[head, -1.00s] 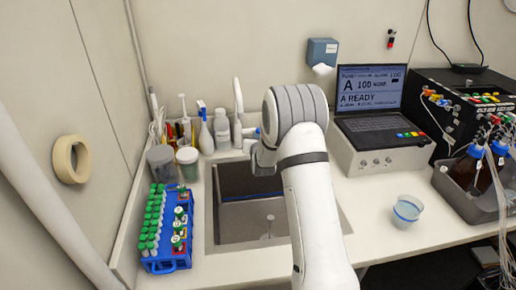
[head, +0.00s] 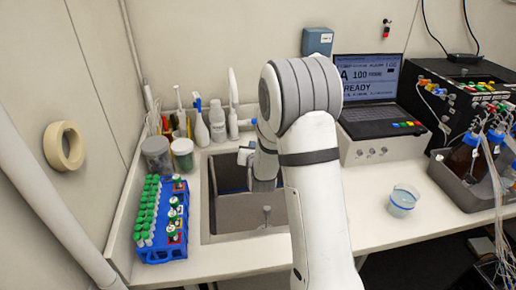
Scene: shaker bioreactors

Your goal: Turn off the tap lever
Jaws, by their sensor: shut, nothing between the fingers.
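The tap, a tall white curved neck (head: 233,102), stands behind the sink among the bottles. The gripper fingers are hidden behind the arm. The sink basin (head: 224,220) is partly covered by the arm; I cannot see running water.
A blue rack (head: 163,253) with green-capped tubes stands left of the sink. Jars (head: 157,156), a spray bottle (head: 201,128) and a white bottle (head: 217,124) line the back left. A laptop (head: 372,100), a cup (head: 403,200) and a tray of brown bottles (head: 452,188) are right.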

